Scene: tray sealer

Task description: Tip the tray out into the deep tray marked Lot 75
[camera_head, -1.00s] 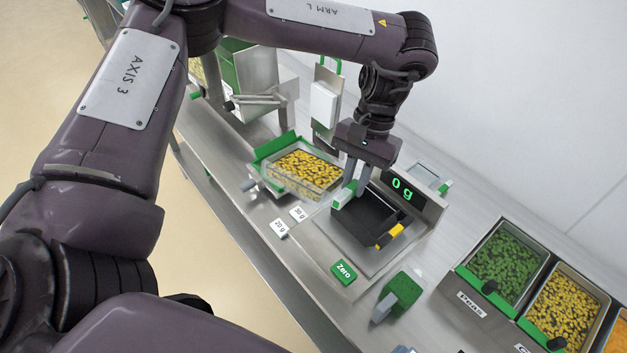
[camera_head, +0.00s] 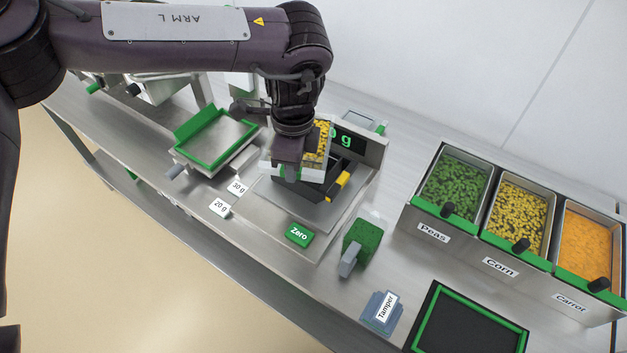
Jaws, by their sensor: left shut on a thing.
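My left gripper (camera_head: 288,172) is shut on the clear tray (camera_head: 306,176), which holds corn (camera_head: 321,142). It holds this tray over the scale, above the black deep tray (camera_head: 338,180) with a yellow tab. My arm and the held tray hide much of the black tray, and I cannot tell how far the held tray is tilted. No Lot 75 marking is readable. The green-rimmed holder (camera_head: 216,138) on the left stands empty. My right gripper is not in view.
The scale display (camera_head: 350,143) is partly hidden. The Zero button (camera_head: 299,235), a green block (camera_head: 362,240) and the Tamper (camera_head: 382,310) lie in front. Bins of peas (camera_head: 456,187), corn (camera_head: 520,214) and carrot (camera_head: 587,240) stand at right. A black green-edged pad (camera_head: 468,325) lies at the bottom.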

